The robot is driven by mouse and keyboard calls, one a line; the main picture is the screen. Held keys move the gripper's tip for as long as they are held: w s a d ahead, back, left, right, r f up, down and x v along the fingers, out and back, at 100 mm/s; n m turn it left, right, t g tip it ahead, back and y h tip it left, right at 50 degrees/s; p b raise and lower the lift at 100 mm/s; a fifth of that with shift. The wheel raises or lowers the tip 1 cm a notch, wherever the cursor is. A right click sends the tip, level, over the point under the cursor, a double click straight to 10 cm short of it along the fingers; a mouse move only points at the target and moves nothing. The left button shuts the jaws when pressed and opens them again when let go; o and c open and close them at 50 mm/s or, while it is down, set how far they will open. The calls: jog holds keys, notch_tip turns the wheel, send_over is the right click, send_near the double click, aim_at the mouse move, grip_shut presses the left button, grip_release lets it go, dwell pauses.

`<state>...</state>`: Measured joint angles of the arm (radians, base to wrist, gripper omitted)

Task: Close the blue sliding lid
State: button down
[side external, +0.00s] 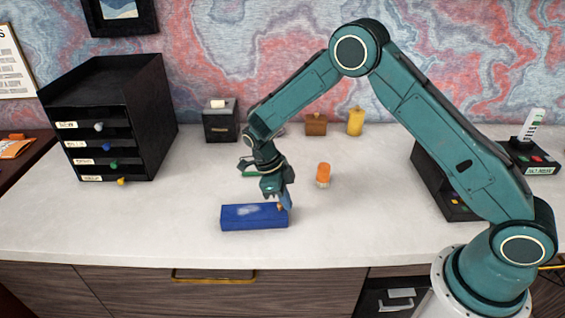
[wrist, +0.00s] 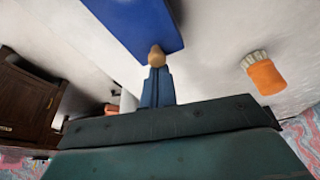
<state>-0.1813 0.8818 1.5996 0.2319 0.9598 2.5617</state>
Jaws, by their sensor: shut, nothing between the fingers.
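A blue box with a blue lid (side external: 248,217) lies on the white desk top, near its front edge. In the wrist view the blue lid (wrist: 128,22) is at the top, with a tan knob (wrist: 156,56) at its near end. My gripper (side external: 284,205) is shut with nothing between its fingers. It points down at the right end of the box, beside the knob. In the wrist view the fingertips (wrist: 156,72) are right at the knob; I cannot tell whether they touch it. The box's inside is not visible, so how far the lid is open cannot be told.
An orange brush (side external: 323,174) stands behind and right of the box. A black drawer unit (side external: 110,120) is at the left. A black box (side external: 221,122), a brown block (side external: 316,124) and a yellow bottle (side external: 355,121) stand at the back. The desk left of the blue box is clear.

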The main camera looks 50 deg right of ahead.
dwell(0.6)
jog(key=shift+s+d, duration=0.6)
jog(key=shift+s, duration=0.25)
jog(key=shift+s+d, duration=0.55)
jog(key=shift+s, duration=0.3)
jog(key=v, duration=1)
jog(key=shift+w+r, duration=0.1)
